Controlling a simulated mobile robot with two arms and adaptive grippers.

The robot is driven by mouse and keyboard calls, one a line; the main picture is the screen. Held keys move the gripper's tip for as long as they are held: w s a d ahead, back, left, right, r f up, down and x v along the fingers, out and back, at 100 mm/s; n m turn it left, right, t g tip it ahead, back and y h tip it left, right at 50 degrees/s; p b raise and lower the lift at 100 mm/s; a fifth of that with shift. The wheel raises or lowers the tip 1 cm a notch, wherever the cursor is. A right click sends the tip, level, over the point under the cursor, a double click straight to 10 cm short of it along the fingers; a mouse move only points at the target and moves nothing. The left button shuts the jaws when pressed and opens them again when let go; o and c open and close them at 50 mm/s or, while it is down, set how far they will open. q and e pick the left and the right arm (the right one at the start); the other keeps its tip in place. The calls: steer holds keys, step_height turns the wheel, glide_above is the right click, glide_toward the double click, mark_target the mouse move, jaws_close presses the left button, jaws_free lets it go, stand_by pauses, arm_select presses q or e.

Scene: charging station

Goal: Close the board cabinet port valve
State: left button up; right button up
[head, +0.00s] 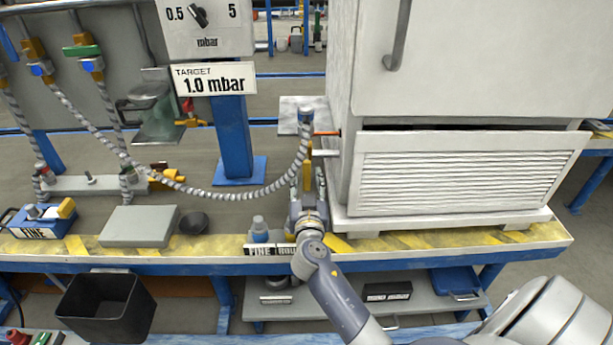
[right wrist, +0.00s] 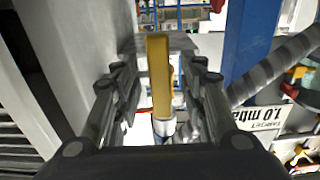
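A yellow lever (right wrist: 160,75) stands between the fingers of my right gripper (right wrist: 161,82) in the right wrist view, with gaps on both sides. I take it for the port valve's handle. My right gripper is open around it and does not visibly touch it. In the head view the gripper (head: 307,196) is beside the lower left side of the white cabinet (head: 450,60), and the yellow lever (head: 307,177) shows just above it. The valve body is largely hidden. My left gripper is not in view.
A ribbed grey hose (head: 240,195) runs to the fitting beside the cabinet. An orange-tipped stub (head: 326,133) sticks out of the cabinet's side. A louvred panel (head: 455,180) tilts outward on its front.

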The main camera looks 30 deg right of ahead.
steer(key=shift+x, duration=0.8)
jaws_close()
